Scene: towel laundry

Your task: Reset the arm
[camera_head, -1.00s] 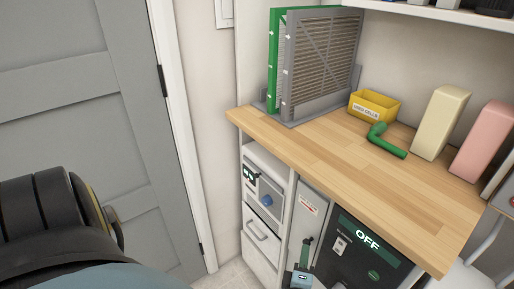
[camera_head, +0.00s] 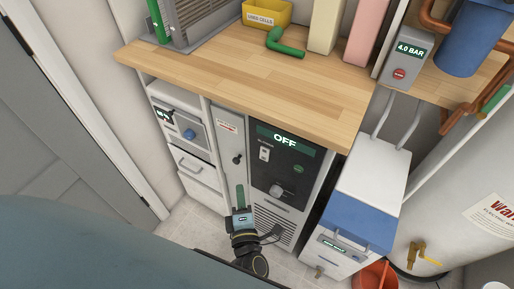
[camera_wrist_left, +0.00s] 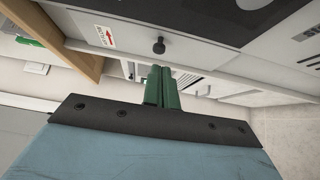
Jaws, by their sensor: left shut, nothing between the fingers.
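My left gripper (camera_head: 240,190) has green fingers and stands in the head view in front of the cabinet (camera_head: 228,140), below the worktop. Its fingers are pressed together and empty. In the left wrist view the shut green fingers (camera_wrist_left: 160,84) point toward the cabinet front, just below a small black knob (camera_wrist_left: 158,46). The knob also shows in the head view (camera_head: 237,159), above the fingertips. I cannot tell the exact gap to the panel. My right gripper is not in view.
A wooden worktop (camera_head: 270,90) overhangs the cabinet. A dark panel (camera_head: 280,170) reads OFF. A white and blue unit (camera_head: 365,205) and an orange-red bucket (camera_head: 375,276) stand at the right. A grey door (camera_head: 50,140) is at the left.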

